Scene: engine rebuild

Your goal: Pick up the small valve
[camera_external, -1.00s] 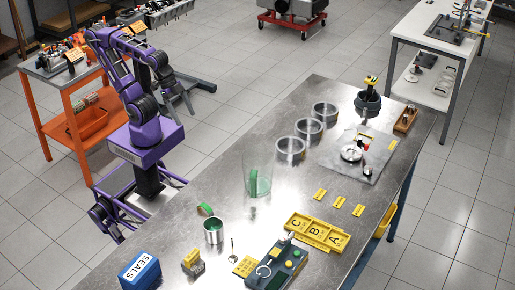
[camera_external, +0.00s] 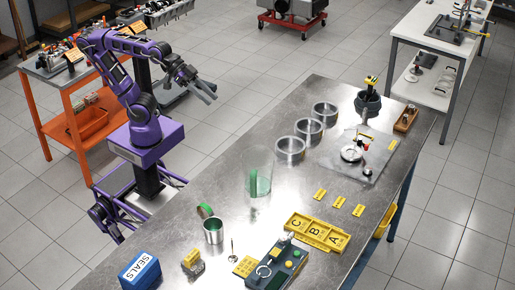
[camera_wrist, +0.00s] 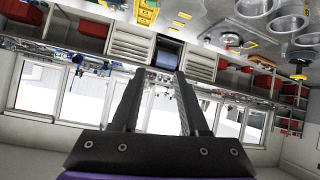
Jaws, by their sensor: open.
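A thin upright stem with a small foot, which looks like the small valve (camera_external: 232,250), stands on the metal bench between the metal cup and a yellow label plate. It is too small to make out well, and I cannot pick it out in the wrist view. My gripper (camera_external: 208,92) is raised off the far left side of the bench, well away from the stem, with its fingers pointing right. In the wrist view my gripper (camera_wrist: 161,75) has its two dark fingers apart and nothing between them.
An orange cart (camera_external: 60,125) stands behind my arm.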

